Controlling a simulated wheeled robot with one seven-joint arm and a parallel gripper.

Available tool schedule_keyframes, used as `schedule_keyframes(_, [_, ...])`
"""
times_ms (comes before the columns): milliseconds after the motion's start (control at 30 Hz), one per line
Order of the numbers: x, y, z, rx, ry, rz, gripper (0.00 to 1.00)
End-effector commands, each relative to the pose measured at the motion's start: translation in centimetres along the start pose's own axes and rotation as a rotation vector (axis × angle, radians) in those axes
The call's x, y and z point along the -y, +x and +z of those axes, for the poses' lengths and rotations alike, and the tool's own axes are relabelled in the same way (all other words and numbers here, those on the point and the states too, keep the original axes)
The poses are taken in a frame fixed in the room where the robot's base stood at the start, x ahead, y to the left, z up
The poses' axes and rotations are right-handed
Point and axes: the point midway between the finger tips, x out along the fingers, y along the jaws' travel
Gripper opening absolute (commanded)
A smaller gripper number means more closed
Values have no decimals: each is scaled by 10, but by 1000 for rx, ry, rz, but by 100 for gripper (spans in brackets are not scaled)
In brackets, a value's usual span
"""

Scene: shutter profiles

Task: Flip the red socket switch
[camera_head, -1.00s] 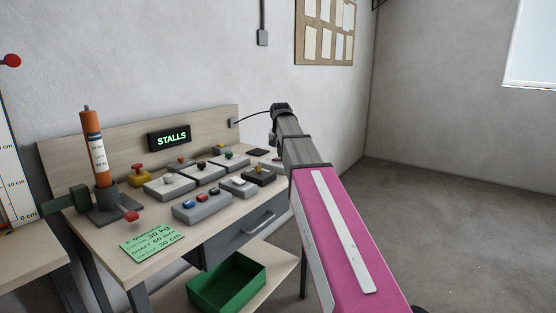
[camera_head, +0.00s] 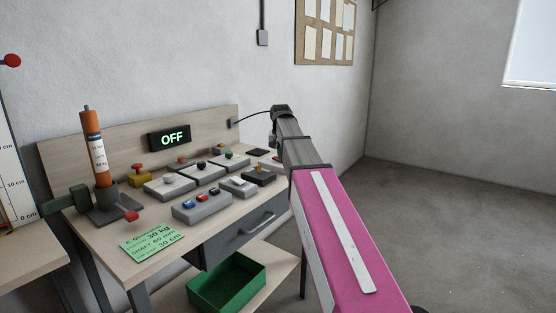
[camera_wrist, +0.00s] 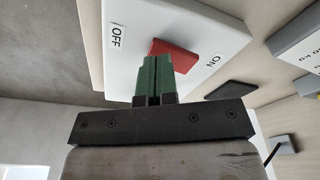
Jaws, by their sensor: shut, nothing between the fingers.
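The red socket switch (camera_wrist: 178,52) sits on a white socket plate (camera_wrist: 215,30) in the wrist view. An OFF label (camera_wrist: 117,36) lies to its left and an ON label (camera_wrist: 212,61) to its lower right. My gripper (camera_wrist: 157,60) has green fingers that are shut and empty. Their tips are at the OFF-side edge of the switch and overlap it in the picture; I cannot tell whether they touch. Which way the rocker tilts is unclear. In the head view my arm hides the gripper and most of the socket area. The display (camera_head: 170,138) reads OFF.
Several control boxes, one with blue, red and black buttons (camera_head: 202,206), stand on the workbench (camera_head: 110,245). An orange cylinder (camera_head: 93,150) stands at the left. A green note (camera_head: 152,242) lies in front. A green bin (camera_head: 228,282) is below. Open floor (camera_head: 450,220) lies right.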

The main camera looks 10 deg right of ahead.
Motion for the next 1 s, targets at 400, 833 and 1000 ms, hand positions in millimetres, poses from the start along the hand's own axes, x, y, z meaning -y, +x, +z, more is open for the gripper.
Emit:
schedule_keyframes(400, [0,-28,-5,0,0,0,0])
schedule_keyframes(833, [0,-57,-9,0,0,0,0])
schedule_keyframes(1000, [0,-66,-10,-1,0,0,0])
